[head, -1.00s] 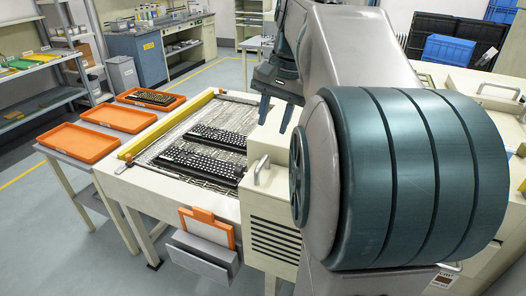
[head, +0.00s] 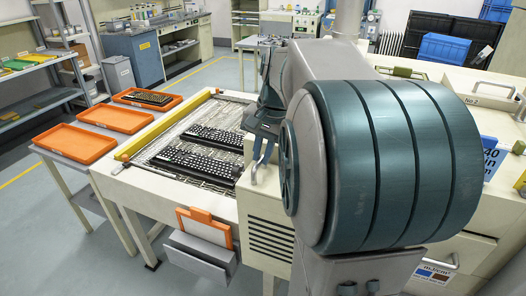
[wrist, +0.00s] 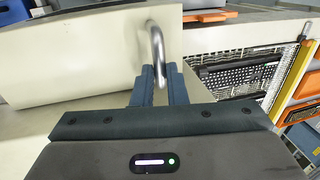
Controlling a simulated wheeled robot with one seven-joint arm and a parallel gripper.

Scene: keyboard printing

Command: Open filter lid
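The metal handle (head: 259,168) stands on the beige housing (head: 262,207) beside the print bed; I take this cover to be the filter lid, though no label shows. In the wrist view the curved handle (wrist: 157,45) rises at the right end of a beige panel (wrist: 80,62). My gripper (head: 263,151) is right at the handle, fingers pointing down. In the wrist view my gripper's fingers (wrist: 160,80) stand apart, with the handle's lower end between or just beyond their tips. Contact cannot be told. The lid looks closed; my arm hides part of the housing.
Black keyboards (head: 195,162) lie on the wire bed left of the housing, edged by a yellow bar (head: 165,124). Orange trays (head: 75,142) stand further left. An orange clipboard and grey bin (head: 203,248) hang at the front. A beige cabinet (head: 470,90) stands at right.

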